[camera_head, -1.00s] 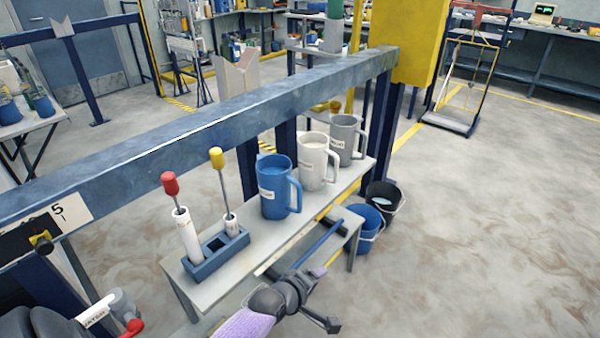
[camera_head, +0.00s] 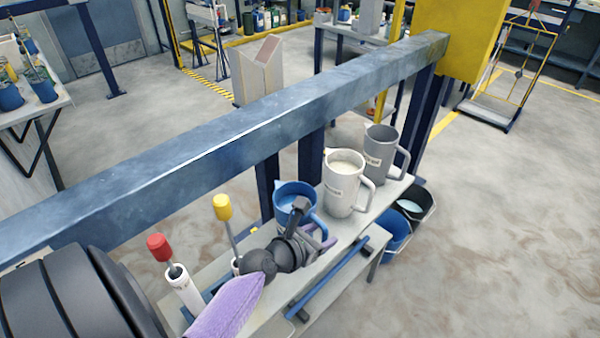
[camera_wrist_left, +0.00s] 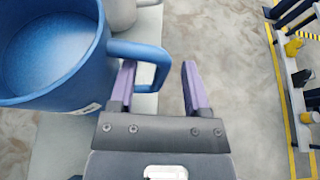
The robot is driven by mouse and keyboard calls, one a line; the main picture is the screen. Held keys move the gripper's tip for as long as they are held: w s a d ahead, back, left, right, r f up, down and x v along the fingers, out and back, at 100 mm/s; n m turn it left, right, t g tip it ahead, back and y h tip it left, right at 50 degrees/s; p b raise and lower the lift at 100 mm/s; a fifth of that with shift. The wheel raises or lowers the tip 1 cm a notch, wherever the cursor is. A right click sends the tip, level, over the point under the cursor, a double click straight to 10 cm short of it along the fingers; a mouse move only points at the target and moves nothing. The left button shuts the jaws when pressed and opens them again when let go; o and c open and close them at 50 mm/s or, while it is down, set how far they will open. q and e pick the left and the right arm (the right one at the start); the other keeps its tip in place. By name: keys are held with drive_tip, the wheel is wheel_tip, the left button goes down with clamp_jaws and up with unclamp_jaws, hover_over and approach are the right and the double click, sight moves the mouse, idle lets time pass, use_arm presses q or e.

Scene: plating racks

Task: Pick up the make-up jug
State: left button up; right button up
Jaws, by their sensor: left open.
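Three jugs stand in a row on a narrow grey bench: a blue jug (camera_head: 288,196), a white jug (camera_head: 346,181) and a grey jug (camera_head: 380,155). Their labels are too small to read, so I cannot tell which is the make-up jug. My left gripper (camera_head: 318,236) is open at the blue jug's handle and hides part of that jug. In the left wrist view, the blue jug (camera_wrist_left: 55,50) fills the left side. The outer bar of its handle lies between the spread fingers of my left gripper (camera_wrist_left: 160,85). My right gripper is not in view.
A thick blue-grey beam (camera_head: 200,155) runs behind the bench (camera_head: 265,325). Red-capped (camera_head: 160,248) and yellow-capped (camera_head: 222,208) tools stand left of the jugs. Buckets (camera_head: 395,235) stand on the floor at the bench's right end.

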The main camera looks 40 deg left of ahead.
use_arm(q)
drive_tip(key=b+x, duration=0.1)
drive_tip(key=x, duration=0.2)
drive_tip(key=shift+w+d+f, duration=0.1)
drive_tip(key=shift+w+d, duration=0.05)
drive_tip(key=shift+w, duration=0.05)
clamp_jaws()
idle(1.2)
